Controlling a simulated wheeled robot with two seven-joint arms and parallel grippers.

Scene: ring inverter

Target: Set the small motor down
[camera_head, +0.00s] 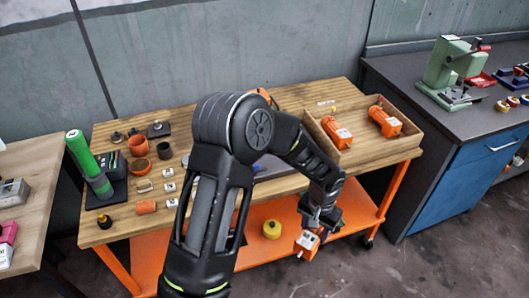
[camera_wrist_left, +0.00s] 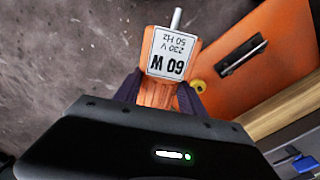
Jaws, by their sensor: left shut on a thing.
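The small motor (camera_head: 307,242) is orange with a white label and hangs in my left gripper (camera_head: 318,222), in front of the wooden table's near edge. In the left wrist view the motor (camera_wrist_left: 165,75) shows a label reading 60 W, 230 V, 50 Hz and a grey shaft pointing away. The fingers of my left gripper (camera_wrist_left: 157,95) are shut on its two sides. Two other orange motors, one (camera_head: 337,133) at left and one (camera_head: 385,121) at right, lie in a wooden tray (camera_head: 352,152) at the table's right end. My right gripper is not in view.
The wooden table (camera_head: 115,235) holds a green cylinder (camera_head: 84,155) on a black stand, cups and several small parts at left. My arm hides its middle. An orange lower shelf (camera_head: 345,215) carries a yellow roll (camera_head: 271,229). A grey bench (camera_head: 425,125) with a green press (camera_head: 445,68) stands at right.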

